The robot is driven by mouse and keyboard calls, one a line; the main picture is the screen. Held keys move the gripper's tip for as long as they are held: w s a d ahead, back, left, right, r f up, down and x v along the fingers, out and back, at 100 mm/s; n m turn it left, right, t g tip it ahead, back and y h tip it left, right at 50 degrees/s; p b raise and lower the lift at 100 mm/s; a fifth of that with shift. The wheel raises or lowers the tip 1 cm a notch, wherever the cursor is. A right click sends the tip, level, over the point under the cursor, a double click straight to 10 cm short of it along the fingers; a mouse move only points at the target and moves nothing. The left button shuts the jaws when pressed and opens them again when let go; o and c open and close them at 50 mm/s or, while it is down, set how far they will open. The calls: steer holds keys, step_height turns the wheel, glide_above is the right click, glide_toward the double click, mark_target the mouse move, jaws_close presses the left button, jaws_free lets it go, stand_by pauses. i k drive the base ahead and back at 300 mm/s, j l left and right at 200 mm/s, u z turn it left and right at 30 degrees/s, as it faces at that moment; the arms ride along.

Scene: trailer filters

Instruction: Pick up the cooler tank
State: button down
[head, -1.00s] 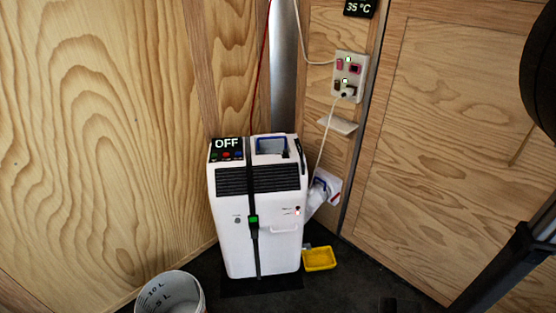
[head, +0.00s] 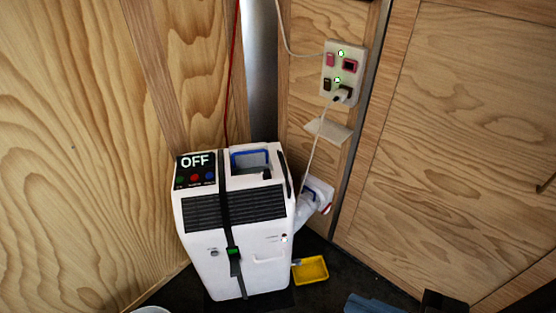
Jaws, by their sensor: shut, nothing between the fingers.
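A white portable cooler (head: 205,235) stands upright in the corner, its display (head: 194,162) reading OFF. A black strap (head: 228,220) with a green-lit buckle runs down its front. A blue-rimmed recess (head: 250,161) is open in its top right. A pale handle-like outline (head: 268,258) shows low on its front right; I cannot tell whether this is the tank. No separate tank is visible. I see no gripper fingers in the head view.
A yellow tray (head: 311,270) lies on the dark floor right of the cooler. A cable runs up to a socket panel (head: 342,72). A blue-grey item (head: 372,304) and a dark shape (head: 444,302) are cut off at the bottom.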

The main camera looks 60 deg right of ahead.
mark_target(250, 162)
steer(key=i+l+z, duration=0.1)
steer(key=l+z, duration=0.2)
steer(key=i+l+z, duration=0.1)
steer(key=z, duration=0.2)
steer(key=i+j+z, duration=0.1)
steer(key=i, duration=0.5)
